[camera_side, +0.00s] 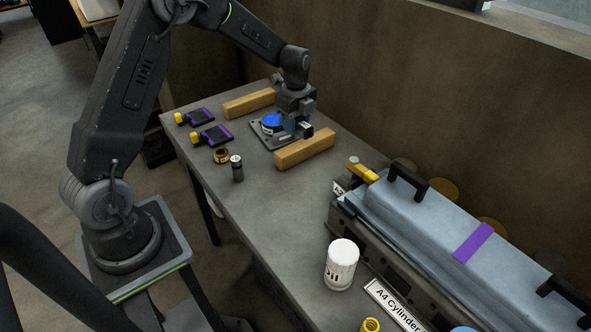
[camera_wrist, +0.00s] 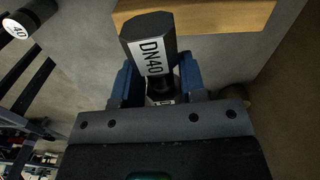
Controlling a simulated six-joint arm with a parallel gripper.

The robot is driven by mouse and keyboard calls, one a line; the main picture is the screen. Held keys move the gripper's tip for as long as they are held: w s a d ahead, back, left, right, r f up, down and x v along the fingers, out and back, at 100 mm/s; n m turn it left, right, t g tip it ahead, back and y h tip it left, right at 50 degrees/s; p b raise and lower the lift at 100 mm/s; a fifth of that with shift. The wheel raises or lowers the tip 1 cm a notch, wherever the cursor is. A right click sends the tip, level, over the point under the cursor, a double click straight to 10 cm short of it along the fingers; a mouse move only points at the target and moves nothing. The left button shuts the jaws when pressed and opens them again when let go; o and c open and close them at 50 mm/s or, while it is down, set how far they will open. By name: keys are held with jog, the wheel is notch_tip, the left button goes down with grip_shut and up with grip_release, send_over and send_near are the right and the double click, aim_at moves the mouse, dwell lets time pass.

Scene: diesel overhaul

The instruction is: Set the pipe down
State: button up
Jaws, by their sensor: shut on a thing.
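My gripper (camera_side: 302,129) is low over the far part of the bench, beside a dark plate with a blue disc. In the wrist view its two blue fingers (camera_wrist: 158,76) are shut on a dark pipe (camera_wrist: 148,32) with a white "DN40" label. The pipe's end points away from my gripper, toward a wooden block. In the side view only a small dark, labelled piece of the pipe (camera_side: 307,131) shows by the fingers. I cannot tell whether the pipe touches anything below it.
Wooden blocks lie at the near right (camera_side: 305,149) and far left (camera_side: 249,103) of the plate (camera_side: 268,138). A dark upright cylinder (camera_side: 237,168), a brown ring (camera_side: 221,156) and purple-marked pieces (camera_side: 211,136) stand leftward. A white canister (camera_side: 341,263) stands nearer, beside the large blue-grey cover (camera_side: 440,220).

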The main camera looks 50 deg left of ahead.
jog(key=s+d+m, duration=0.1)
jog(key=s+d, duration=0.1)
jog(key=s, duration=1.8)
send_over(278, 212)
notch_tip(278, 212, down, 7)
jog(key=shift+f, duration=1.95)
jog(key=o, duration=1.1)
jog(key=shift+f, duration=0.15)
jog(key=shift+c, duration=0.2)
